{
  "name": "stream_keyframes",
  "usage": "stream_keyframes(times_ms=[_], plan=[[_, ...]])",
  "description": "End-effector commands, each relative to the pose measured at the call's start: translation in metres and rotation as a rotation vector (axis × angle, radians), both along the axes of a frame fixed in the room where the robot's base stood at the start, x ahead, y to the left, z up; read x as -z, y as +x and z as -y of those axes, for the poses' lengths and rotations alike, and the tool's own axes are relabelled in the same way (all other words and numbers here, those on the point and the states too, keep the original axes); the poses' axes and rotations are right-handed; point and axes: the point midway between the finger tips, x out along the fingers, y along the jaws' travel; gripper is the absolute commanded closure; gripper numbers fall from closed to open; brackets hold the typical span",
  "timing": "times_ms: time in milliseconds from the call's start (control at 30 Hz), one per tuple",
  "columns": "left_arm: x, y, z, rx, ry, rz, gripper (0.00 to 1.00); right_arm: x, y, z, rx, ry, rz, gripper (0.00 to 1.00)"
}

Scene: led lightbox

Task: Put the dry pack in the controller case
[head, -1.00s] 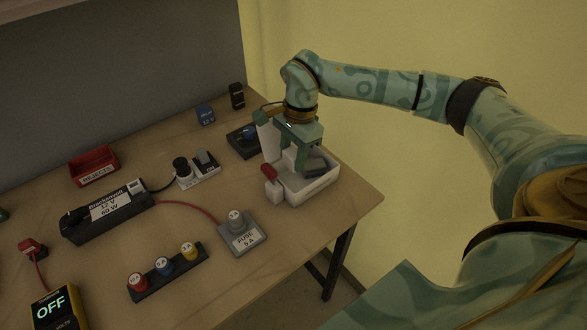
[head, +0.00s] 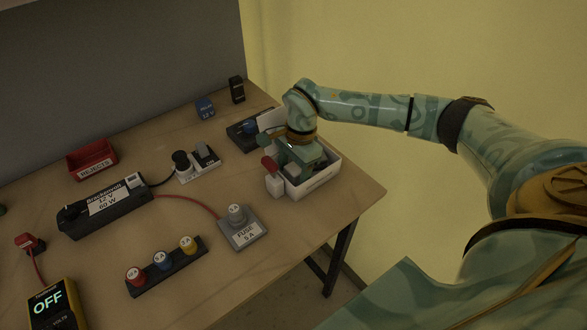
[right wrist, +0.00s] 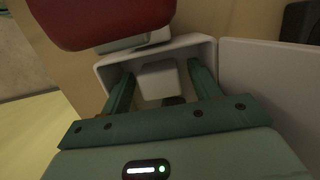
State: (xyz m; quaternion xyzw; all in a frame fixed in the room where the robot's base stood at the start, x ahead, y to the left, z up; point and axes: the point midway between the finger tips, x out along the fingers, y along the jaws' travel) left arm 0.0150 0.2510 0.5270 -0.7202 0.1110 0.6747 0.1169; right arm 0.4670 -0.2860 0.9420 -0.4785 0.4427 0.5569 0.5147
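The open white controller case (head: 318,183) stands near the right end of the bench, its lid (head: 270,119) raised. My right gripper (head: 298,172) points down into the case, and its fingertips are hidden there in the head view. In the right wrist view the gripper (right wrist: 161,80) has its fingers spread inside the case walls (right wrist: 109,73). A small pale block (right wrist: 160,80), which looks like the dry pack, lies between them with a narrow gap at each side. A dark thing shows just below it, mostly hidden. My left gripper is not in view.
A red-topped lever (head: 268,164) on a white base stands close against the case's left side. A fuse block (head: 243,232) stands left of it, and a dark device (head: 240,133) behind. The bench edge (head: 350,214) is close on the right.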

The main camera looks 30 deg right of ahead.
Motion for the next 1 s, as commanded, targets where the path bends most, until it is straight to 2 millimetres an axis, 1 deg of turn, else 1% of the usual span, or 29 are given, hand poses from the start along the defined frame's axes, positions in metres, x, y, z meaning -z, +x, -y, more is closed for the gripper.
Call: stream_keyframes(times_ms=[233,333,467,600,700,833,900,1000], plan=[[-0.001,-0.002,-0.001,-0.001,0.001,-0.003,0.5,-0.001,0.0,0.0,0.0,0.0,0.0,0.39],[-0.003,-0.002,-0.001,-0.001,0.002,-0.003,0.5,-0.01,0.001,0.001,0.0,-0.001,0.003,0.39],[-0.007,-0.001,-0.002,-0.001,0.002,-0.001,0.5,-0.036,0.002,0.005,0.0,0.0,0.007,0.39],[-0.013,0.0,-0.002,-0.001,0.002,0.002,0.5,-0.07,0.002,0.01,0.0,-0.001,0.007,0.39],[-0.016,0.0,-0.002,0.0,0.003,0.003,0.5,-0.092,0.002,0.013,0.0,-0.001,0.005,0.39],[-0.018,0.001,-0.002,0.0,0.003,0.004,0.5,-0.111,0.002,0.016,0.0,-0.001,0.003,0.39],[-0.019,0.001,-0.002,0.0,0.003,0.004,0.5,-0.118,0.002,0.018,0.0,0.0,0.002,0.39],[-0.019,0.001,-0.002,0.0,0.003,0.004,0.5,-0.122,0.002,0.018,0.0,0.0,0.001,0.39]])
